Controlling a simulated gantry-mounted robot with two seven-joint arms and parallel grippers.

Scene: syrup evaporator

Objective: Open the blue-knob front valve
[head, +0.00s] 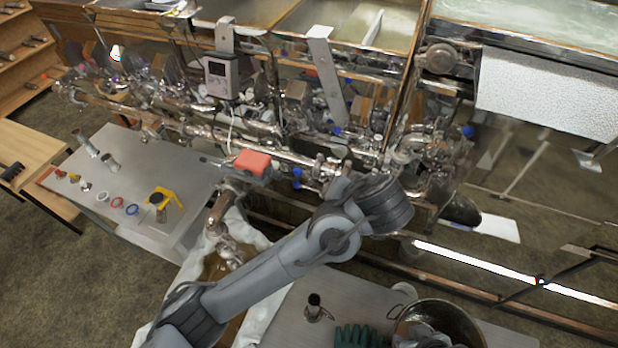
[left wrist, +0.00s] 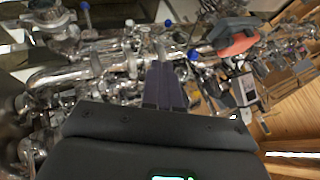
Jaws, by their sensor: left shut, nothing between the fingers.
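A valve with a blue knob (head: 297,173) sits on the front pipework, just right of the red box, in the head view. In the left wrist view a blue knob (left wrist: 192,55) shows close to the right of my left fingertips, with a visible gap in the picture. My left gripper (left wrist: 165,66) is shut and empty, its fingers pressed together over the pipes. In the head view a grey arm link of mine reaches up to the pipes and hides the fingers. I cannot make out the right gripper's fingers. I cannot tell how far the valve is turned.
A red-topped box (head: 252,161) is by the front pipe. More blue knobs (head: 468,131) sit among crowded pipes. A grey table (head: 145,165) at left holds small parts. Below, a metal table (head: 285,320) holds a pot (head: 478,325) and green gloves (head: 358,336).

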